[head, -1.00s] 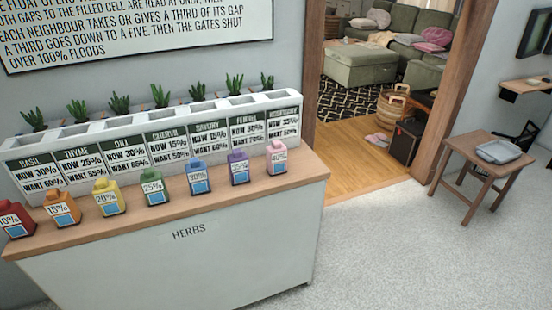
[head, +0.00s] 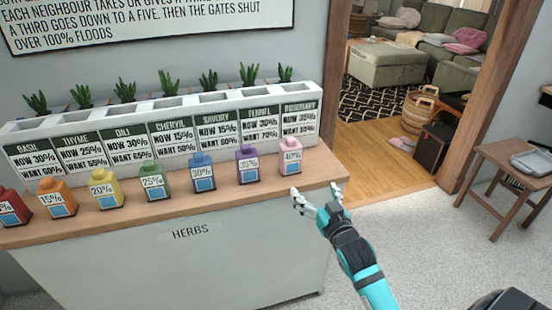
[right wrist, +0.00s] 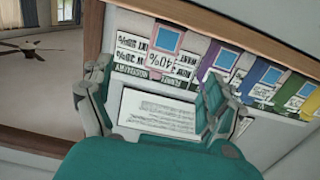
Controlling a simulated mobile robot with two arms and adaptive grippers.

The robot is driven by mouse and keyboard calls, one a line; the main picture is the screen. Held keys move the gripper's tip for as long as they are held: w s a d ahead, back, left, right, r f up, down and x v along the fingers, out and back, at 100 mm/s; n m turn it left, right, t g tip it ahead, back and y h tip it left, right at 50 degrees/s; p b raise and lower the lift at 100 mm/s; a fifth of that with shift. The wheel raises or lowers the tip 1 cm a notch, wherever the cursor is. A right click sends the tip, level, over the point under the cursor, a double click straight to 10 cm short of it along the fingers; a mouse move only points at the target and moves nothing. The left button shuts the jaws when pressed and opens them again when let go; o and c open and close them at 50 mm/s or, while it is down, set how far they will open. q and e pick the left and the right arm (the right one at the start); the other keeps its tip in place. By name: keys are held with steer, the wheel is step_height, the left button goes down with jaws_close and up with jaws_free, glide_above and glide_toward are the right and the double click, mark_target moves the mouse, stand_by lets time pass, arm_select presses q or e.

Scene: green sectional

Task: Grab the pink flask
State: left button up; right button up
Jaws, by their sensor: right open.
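The pink flask (head: 290,157), labelled 40%, stands upright at the right end of the wooden counter top. In the right wrist view the pink flask (right wrist: 164,52) appears upside down, beyond the fingers and roughly between them. My right gripper (head: 316,194) is open and empty, in front of the counter's right end, just below and right of the flask in the head view. Its spread fingers also show in the right wrist view (right wrist: 157,88). The gripper is apart from the flask. My left gripper is in no view.
A purple flask (head: 247,166) stands left of the pink one, then a blue flask (head: 202,173) and several others. A white planter (head: 165,118) with herb cards runs behind them. The counter (head: 170,270) front drops to open floor on the right; a small table (head: 510,160) stands there.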

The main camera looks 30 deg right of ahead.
mark_target(293, 151)
steer(key=shift+t, duration=0.4)
steer(key=w+r, duration=0.1)
steer(key=w, duration=0.2)
steer(key=w+d+r, duration=0.1)
steer(key=w, duration=0.3)
steer(key=w+d+r, duration=0.1)
steer(key=w, duration=0.3)
steer(key=shift+w+d+r, duration=0.15)
steer(key=shift+d+r, duration=0.05)
steer(key=shift+a+p+x, duration=0.15)
steer(key=shift+p+x, duration=0.1)
steer(key=shift+x, duration=1.25)
steer(key=shift+a+p+x, duration=0.2)
steer(key=shift+p+x, duration=0.05)
steer(key=shift+x, duration=1.25)
steer(key=shift+r, duration=0.1)
steer(key=c, duration=1.4)
